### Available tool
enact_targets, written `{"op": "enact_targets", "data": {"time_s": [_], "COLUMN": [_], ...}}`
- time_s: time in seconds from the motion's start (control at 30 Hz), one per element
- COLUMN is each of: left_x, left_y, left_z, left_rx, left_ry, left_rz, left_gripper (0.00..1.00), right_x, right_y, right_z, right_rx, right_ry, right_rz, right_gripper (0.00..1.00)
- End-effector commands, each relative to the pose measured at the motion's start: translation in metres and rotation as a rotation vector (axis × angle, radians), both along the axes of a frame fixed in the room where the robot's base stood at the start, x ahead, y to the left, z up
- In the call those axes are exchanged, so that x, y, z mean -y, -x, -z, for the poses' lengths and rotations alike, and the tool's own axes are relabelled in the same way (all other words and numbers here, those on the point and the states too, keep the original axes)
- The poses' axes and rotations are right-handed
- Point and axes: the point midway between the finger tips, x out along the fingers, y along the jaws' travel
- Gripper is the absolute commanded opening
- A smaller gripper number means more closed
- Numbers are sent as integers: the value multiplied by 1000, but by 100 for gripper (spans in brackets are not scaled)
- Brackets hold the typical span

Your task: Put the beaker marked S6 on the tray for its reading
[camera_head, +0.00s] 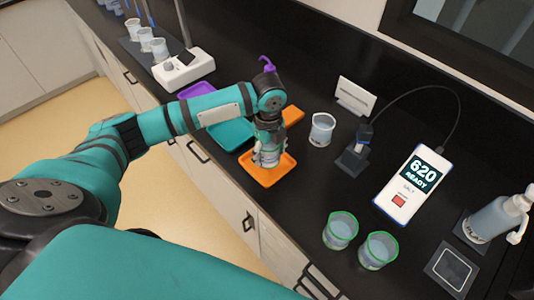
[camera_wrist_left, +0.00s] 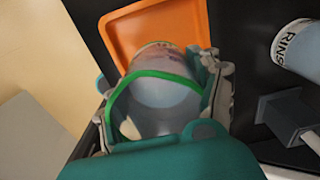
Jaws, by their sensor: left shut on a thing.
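My left gripper (camera_head: 268,158) is shut on a beaker (camera_head: 270,146) at the orange tray (camera_head: 262,180). In the left wrist view, the beaker (camera_wrist_left: 165,95) has a green rim and clear liquid, and my left gripper (camera_wrist_left: 168,100) has a finger on each side of it. The orange tray (camera_wrist_left: 125,32) shows behind the beaker. The beaker's mark is not readable, and I cannot tell whether its base touches the tray. My right gripper is not in view.
A teal tray (camera_head: 236,134) and a purple tray (camera_head: 197,90) lie beyond. A rinse beaker (camera_head: 322,130), probe stand (camera_head: 352,160) and meter (camera_head: 410,190) reading 620 READY stand to the right. Two green-rimmed beakers (camera_head: 340,232) (camera_head: 378,251) and a bottle (camera_head: 494,218) are nearer.

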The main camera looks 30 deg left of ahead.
Motion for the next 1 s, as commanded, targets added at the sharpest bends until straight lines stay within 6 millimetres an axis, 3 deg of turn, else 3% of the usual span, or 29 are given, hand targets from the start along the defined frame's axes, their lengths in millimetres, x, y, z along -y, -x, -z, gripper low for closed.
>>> {"op": "enact_targets", "data": {"time_s": [0.17,0.5,0.87,0.9,1.0], "left_x": [-8,-7,-7,-7,-7], "left_y": [-9,-7,-7,-7,-7], "left_z": [1,35,39,39,39], "left_rx": [0,1,1,1,1], "left_ry": [0,0,0,0,0], "left_rz": [-1,1,1,1,1], "left_gripper": [28,28,28,67,80], "right_x": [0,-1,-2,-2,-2], "right_y": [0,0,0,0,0], "right_z": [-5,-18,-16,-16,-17], "right_rx": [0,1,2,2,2], "right_ry": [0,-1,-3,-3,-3], "right_rz": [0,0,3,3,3], "right_gripper": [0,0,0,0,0]}}
